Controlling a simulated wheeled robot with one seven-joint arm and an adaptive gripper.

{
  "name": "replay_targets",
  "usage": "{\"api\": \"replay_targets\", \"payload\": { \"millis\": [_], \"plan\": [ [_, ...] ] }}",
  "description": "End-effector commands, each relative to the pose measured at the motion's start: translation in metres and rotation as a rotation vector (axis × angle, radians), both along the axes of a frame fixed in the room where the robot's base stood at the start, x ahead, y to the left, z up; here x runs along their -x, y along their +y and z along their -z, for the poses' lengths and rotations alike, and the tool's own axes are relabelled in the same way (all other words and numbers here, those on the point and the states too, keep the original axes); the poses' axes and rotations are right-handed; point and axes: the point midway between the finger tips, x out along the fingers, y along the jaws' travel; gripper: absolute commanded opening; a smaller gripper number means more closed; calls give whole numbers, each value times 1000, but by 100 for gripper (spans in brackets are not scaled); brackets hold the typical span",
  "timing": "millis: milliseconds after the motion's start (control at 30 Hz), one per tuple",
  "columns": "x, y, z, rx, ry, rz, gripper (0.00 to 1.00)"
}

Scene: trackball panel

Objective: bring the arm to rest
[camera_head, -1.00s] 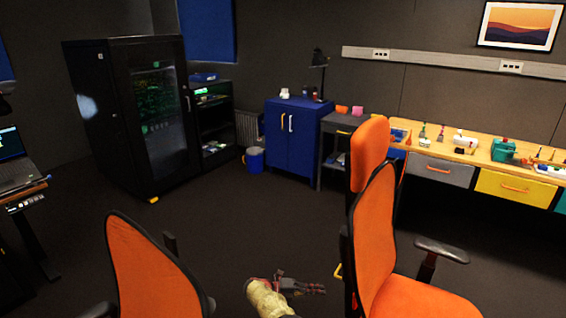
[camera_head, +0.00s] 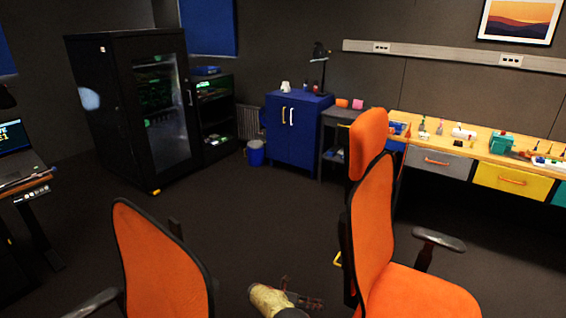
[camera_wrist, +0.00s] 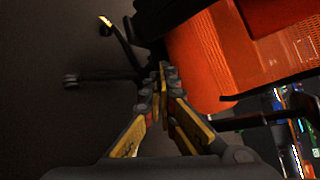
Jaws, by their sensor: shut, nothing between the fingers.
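My gripper (camera_wrist: 158,78) is shut and empty in the wrist view, its yellow and grey fingers meeting at the tips. Behind the fingertips are the orange seat of a chair and its dark base; I cannot tell how far apart they are. In the head view my arm (camera_head: 270,298) shows low at the bottom edge, between two orange chairs, with my gripper (camera_head: 308,303) dark and small at its end, pointing right.
One orange chair (camera_head: 162,265) stands at the lower left, another (camera_head: 372,235) right of my arm. A workbench (camera_head: 470,149) with drawers lines the right wall. A black cabinet (camera_head: 112,120), a blue cabinet (camera_head: 291,140) and a bin (camera_head: 255,154) stand behind. Open floor (camera_head: 250,215) lies between.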

Motion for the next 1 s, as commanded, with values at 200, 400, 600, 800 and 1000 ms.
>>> {"api": "replay_targets", "payload": {
  "millis": [200, 400, 600, 800, 1000],
  "plan": [
    [41, 6, 15, -146, -218, 207, 0],
    [69, 13, -22, -265, -449, 463, 0],
    [95, 19, -85, -351, -663, 728, 0],
    [122, 22, -153, -407, -849, 977, 0],
    [154, 21, -223, -448, -1008, 1211, 0]
  ]
}}
